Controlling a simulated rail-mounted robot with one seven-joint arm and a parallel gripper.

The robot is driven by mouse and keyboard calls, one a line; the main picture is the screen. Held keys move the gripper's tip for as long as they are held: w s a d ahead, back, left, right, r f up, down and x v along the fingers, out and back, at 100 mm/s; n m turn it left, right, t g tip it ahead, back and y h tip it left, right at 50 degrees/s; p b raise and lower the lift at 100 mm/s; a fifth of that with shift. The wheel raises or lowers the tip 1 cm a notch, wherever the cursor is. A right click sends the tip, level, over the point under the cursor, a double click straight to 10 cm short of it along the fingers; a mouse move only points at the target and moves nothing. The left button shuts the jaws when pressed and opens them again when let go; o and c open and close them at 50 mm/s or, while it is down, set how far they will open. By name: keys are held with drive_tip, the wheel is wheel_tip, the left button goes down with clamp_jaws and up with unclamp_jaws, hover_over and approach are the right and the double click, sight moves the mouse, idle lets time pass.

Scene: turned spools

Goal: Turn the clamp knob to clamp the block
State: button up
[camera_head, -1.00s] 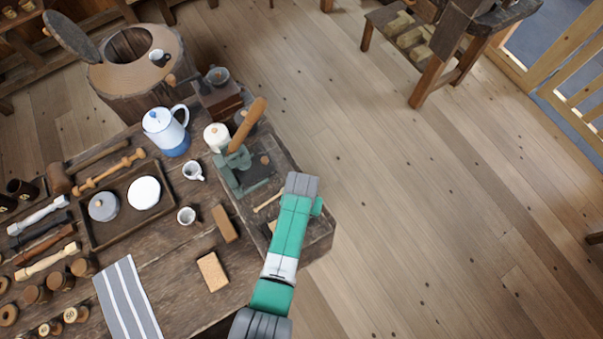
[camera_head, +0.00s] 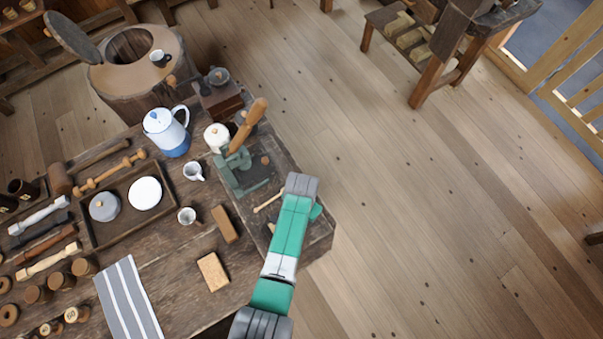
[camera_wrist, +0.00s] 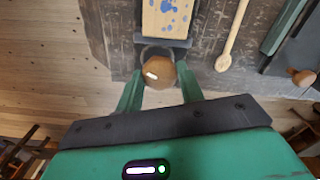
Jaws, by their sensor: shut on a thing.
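In the wrist view, a round brown wooden clamp knob (camera_wrist: 157,73) with a small pale mark sits between the green fingers of my gripper (camera_wrist: 159,78). The fingers are shut on it, one on each side. Beyond the knob is a dark grey clamp part (camera_wrist: 163,42) at the bench edge. A pale wooden block (camera_wrist: 167,18) with blue spots lies just past it, cut off by the top of the picture. I cannot tell how tightly the clamp presses the block. In the head view, my arm hides the fingers and the knob.
A wooden spoon (camera_wrist: 232,36) lies right of the block in the wrist view. A green-grey press (camera_head: 238,172) with a long wooden handle (camera_head: 247,125) stands on the bench (camera_head: 190,248), near cups and a jug (camera_head: 167,133).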

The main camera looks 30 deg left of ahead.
drive_tip(key=shift+r, duration=0.1)
drive_tip(key=o, duration=0.7)
wheel_tip(320, 180, up, 8)
drive_tip(key=shift+f+p, duration=0.1)
drive_tip(key=shift+p, duration=0.7)
